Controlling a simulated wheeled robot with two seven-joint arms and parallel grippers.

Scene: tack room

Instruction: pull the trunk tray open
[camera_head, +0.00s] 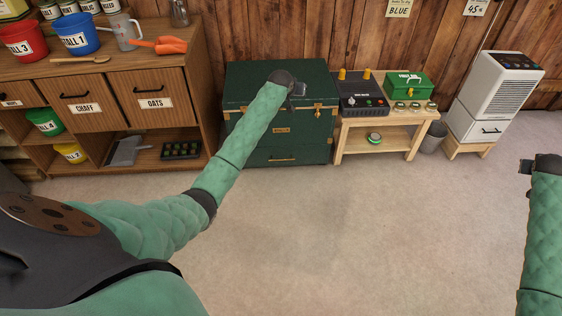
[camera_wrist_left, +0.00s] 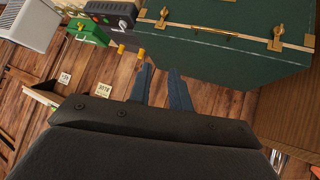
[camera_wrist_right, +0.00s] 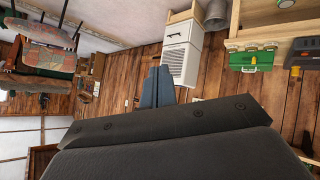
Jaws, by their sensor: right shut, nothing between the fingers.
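The dark green trunk (camera_head: 238,84) with brass corners and latches stands against the wooden wall. Its lid looks down. A low front panel with a brass handle (camera_head: 282,159), which looks like the tray, appears flush with the trunk's front. My left gripper (camera_head: 300,89) is over the trunk's upper part, apart from the low handle. In the left wrist view, its fingers (camera_wrist_left: 161,72) are spread and empty, and the trunk (camera_wrist_left: 215,62) fills the upper right. My right gripper (camera_head: 526,176) is at the far right, away from the trunk. Its fingers (camera_wrist_right: 158,78) are together and empty.
A wooden cabinet (camera_head: 196,75) stands close on the trunk's left. A low wooden bench (camera_head: 388,130) with a green first aid box (camera_head: 407,85) is close on its right. A white appliance (camera_head: 496,90) stands further right. The floor (camera_head: 340,230) in front is clear.

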